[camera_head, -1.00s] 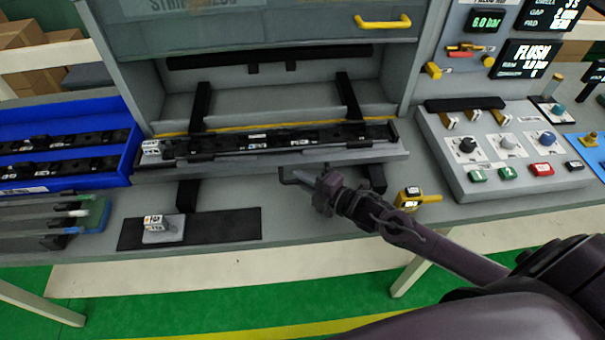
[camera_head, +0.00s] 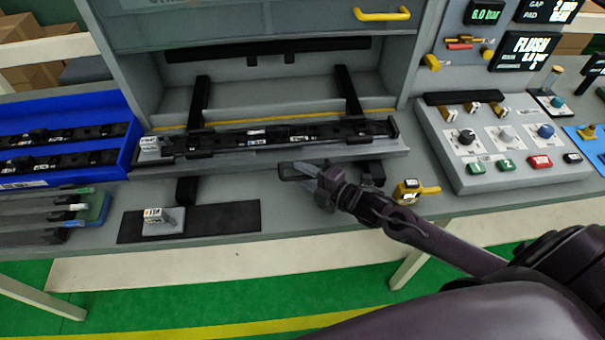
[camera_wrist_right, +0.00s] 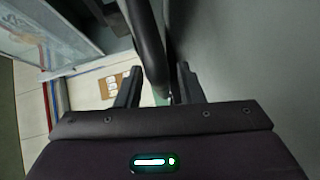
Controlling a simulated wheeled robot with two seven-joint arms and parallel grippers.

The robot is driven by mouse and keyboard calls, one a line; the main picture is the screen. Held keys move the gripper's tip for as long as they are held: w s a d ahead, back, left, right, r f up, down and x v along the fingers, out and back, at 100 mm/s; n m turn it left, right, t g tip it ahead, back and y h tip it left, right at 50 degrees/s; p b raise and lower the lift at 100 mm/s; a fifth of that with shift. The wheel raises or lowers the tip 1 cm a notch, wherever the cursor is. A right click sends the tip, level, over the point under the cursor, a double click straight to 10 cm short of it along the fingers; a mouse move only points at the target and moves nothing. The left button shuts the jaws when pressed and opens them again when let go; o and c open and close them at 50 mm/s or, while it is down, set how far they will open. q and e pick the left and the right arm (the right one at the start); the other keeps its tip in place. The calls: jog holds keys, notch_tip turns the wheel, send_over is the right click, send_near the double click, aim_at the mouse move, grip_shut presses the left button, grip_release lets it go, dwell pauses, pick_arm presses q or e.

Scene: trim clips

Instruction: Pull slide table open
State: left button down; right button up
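The slide table (camera_head: 215,167) is a grey tray in the middle of the bench, bearing a long black trim strip (camera_head: 270,138) with clips. It sits across two black rails that show behind and in front of it. My right gripper (camera_head: 300,171) is at the slide table's front edge, right of its middle. In the right wrist view a dark curved bar (camera_wrist_right: 150,50) runs between the two fingers (camera_wrist_right: 158,90). The fingers stand apart, and I cannot tell whether they touch the bar. My left gripper is not in view.
A blue bin (camera_head: 68,180) with black strips stands at the left. A dark mat (camera_head: 225,219) with a small grey block lies in front. A yellow-handled tool (camera_head: 408,190) lies right of my gripper. A control box (camera_head: 510,145) stands at the right. A yellow handle (camera_head: 382,14) is above.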

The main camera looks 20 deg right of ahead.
jog(key=b+v, duration=0.1)
jog(key=v, duration=0.5)
jog(key=shift+s+f, duration=0.1)
jog(key=shift+s+d, duration=0.25)
jog(key=shift+s, duration=0.15)
